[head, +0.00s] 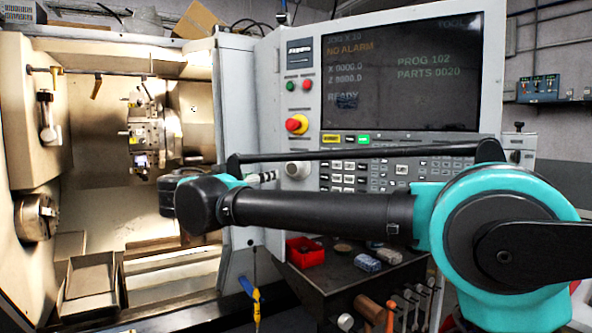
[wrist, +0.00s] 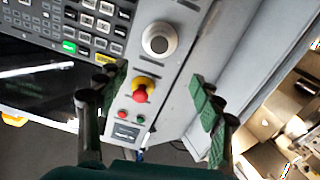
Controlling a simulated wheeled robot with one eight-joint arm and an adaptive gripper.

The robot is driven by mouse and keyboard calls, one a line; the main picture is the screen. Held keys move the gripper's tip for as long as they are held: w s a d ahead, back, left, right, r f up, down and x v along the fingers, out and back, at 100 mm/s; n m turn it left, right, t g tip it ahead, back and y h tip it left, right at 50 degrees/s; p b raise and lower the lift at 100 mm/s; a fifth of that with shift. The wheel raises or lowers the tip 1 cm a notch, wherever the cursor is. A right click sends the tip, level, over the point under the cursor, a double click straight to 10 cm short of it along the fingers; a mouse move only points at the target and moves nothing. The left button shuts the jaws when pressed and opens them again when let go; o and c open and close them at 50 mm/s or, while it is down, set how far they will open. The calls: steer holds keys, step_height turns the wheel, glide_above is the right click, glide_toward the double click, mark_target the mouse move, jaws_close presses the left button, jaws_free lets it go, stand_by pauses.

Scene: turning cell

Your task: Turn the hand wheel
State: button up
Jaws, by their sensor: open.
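The hand wheel is a round pale knob (head: 297,169) with a grey rim on the machine's control panel, left of the keys in the head view. In the wrist view the hand wheel (wrist: 159,40) faces me, beyond the fingertips and roughly centred between them. My gripper (wrist: 157,82) is open and empty, with one green-padded finger on each side. The fingers do not appear to touch the wheel, though the exact gap is unclear.
A red emergency button on a yellow base (head: 297,124) sits above the wheel. Green and red buttons (head: 299,85) and a screen (head: 400,72) are higher. The lathe's open chamber (head: 110,215) lies left. A red bin (head: 305,251) stands on a dark tray below.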

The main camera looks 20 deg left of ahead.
steer(key=x, duration=1.7)
steer(key=shift+w, duration=0.15)
steer(key=c, duration=0.9)
steer(key=shift+n, duration=0.4)
steer(key=n, duration=1)
steer(key=shift+n, duration=1.8)
